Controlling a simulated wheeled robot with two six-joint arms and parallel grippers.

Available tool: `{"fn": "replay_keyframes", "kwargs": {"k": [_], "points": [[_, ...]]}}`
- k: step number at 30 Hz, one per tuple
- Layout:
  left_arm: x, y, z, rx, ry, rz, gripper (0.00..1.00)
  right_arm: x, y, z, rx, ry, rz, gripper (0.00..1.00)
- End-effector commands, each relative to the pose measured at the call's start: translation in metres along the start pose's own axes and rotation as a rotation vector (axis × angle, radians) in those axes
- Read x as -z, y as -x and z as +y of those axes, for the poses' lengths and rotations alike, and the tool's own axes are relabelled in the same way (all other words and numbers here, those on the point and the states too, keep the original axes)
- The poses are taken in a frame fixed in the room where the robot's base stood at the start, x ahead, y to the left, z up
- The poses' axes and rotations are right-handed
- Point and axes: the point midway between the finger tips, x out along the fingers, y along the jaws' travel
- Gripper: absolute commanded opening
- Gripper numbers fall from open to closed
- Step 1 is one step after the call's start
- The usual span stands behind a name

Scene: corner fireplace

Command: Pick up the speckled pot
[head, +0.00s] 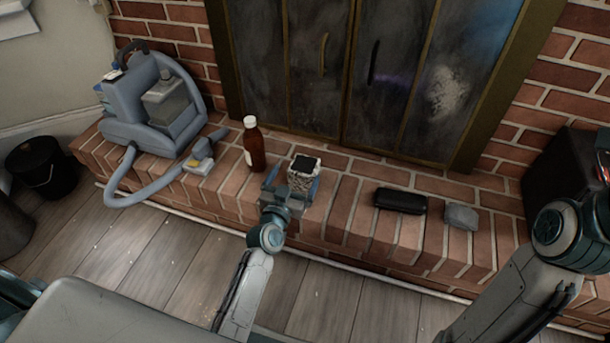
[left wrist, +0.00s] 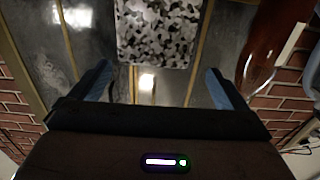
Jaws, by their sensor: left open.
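The speckled pot (head: 302,177), black and white with a dark top, stands on the brick hearth. My left gripper (head: 291,185) is open at the pot, with its blue fingers on either side of the pot's near part. In the left wrist view the speckled pot (left wrist: 157,32) shows at the top, in line with the gap between the open fingers of my left gripper (left wrist: 158,75). Gaps show between the pot and both fingers there. The pot's lower part is hidden by the gripper in the head view. My right arm shows at the right, but its gripper is out of frame.
A brown bottle (head: 253,147) with a white cap stands close left of the pot. A grey-blue cleaning machine (head: 155,105) with a hose is farther left. A black case (head: 400,201) and a grey stone (head: 461,216) lie to the right. Fireplace doors (head: 320,75) rise behind.

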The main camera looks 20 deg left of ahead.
Motion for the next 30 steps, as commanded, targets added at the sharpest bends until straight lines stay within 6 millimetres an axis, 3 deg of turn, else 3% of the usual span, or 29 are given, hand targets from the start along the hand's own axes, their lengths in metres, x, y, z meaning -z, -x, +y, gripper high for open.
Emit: {"fn": "replay_keyframes", "kwargs": {"k": [7, 15, 24, 25, 30], "points": [[-0.002, -0.02, 0.002, 0.0, 0.001, 0.0, 0.96, 0.0, 0.003, 0.0, 0.007, 0.003, -0.008, 0.93], [-0.005, -0.058, 0.008, 0.0, 0.0, 0.0, 0.96, 0.0, -0.003, 0.0, -0.007, -0.003, 0.009, 0.93], [-0.006, -0.063, 0.007, 0.0, 0.0, -0.001, 0.96, 0.0, -0.001, 0.0, -0.005, -0.002, 0.004, 0.93], [-0.006, -0.063, 0.007, 0.0, 0.0, -0.001, 0.94, 0.0, -0.001, 0.0, -0.005, -0.002, 0.004, 0.93], [-0.006, -0.063, 0.007, 0.0, 0.0, -0.001, 0.61, -0.001, 0.0, 0.0, -0.003, -0.001, 0.0, 0.93]]}}
